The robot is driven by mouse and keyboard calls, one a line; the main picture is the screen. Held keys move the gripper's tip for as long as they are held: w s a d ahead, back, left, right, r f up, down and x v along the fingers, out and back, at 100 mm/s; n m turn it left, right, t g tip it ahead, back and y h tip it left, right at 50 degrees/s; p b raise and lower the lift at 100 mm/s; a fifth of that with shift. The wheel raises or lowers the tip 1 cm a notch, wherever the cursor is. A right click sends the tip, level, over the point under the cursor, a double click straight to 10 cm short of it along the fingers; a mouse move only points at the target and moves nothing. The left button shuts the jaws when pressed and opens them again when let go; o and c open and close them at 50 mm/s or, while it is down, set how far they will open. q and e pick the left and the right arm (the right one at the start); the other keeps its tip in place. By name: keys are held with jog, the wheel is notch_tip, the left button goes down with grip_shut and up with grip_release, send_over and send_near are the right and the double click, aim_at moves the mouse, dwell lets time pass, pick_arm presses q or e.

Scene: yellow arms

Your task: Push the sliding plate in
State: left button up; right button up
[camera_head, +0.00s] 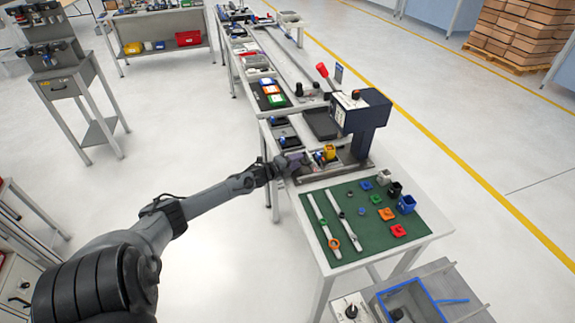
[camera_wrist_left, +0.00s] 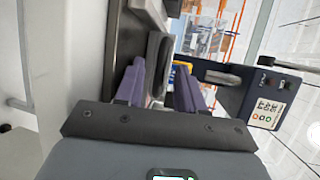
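The sliding plate is hard to tell from the press base (camera_head: 352,166). My left gripper (camera_head: 300,160) is at the left side of that base. In the left wrist view its purple fingers (camera_wrist_left: 159,88) are apart, with a dark grey rounded piece (camera_wrist_left: 154,62) beyond and between them. Contact is unclear. My right gripper is out of view.
A green mat (camera_head: 365,222) with several small coloured parts and two straps lies on the near bench. Coloured bins (camera_head: 271,90) stand farther along the bench. A blue-edged box (camera_head: 410,300) is at the bottom right.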

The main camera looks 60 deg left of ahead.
pick_arm(q)
jog(key=p+v, duration=0.3)
jog(key=v, duration=0.7)
jog(key=shift+s, duration=0.35)
jog(key=shift+d, duration=0.1)
jog(key=shift+c, duration=0.3)
